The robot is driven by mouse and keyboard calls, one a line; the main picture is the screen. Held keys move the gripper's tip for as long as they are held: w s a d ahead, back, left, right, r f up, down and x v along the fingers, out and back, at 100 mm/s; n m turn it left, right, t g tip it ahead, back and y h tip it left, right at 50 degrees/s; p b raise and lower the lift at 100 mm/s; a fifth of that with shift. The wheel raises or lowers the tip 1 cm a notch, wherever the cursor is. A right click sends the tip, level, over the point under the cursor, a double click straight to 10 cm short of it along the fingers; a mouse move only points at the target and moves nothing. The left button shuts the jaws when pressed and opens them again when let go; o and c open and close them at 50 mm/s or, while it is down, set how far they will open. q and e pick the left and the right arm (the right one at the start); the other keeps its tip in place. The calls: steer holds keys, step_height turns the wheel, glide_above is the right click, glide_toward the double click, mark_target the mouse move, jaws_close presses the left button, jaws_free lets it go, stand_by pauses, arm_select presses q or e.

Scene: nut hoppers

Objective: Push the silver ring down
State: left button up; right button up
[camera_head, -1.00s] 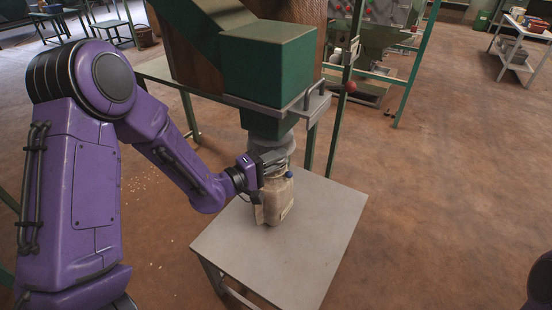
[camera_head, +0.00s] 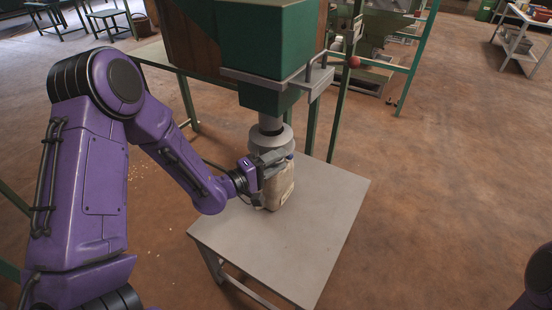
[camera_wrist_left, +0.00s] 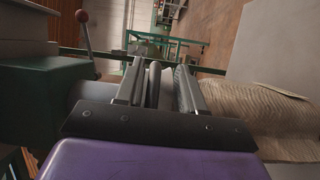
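The silver ring (camera_head: 270,139) sits around the spout below the green hopper, just above the paper bag. A length of dark metal spout (camera_head: 270,122) shows above it. My left gripper (camera_head: 272,164) is at the ring's lower front, beside the top of the bag (camera_head: 279,190), and hides part of both. In the left wrist view, the fingers (camera_wrist_left: 160,88) are apart, with a grey bar (camera_wrist_left: 153,84) between them and a gap on its right. The ring (camera_wrist_left: 88,92) is partly hidden at left there, the bag (camera_wrist_left: 245,105) at right. My right gripper is not in view.
The green hopper (camera_head: 268,45) stands over the grey table (camera_head: 285,255). A lever with a red ball (camera_head: 354,62) and a metal bracket (camera_head: 290,82) are close to the spout. The table's front is clear.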

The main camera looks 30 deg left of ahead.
arm_select(q)
steer(key=shift+r, duration=0.1)
steer(key=v, duration=1)
steer(key=shift+s, duration=0.2)
steer(key=shift+a, duration=0.15)
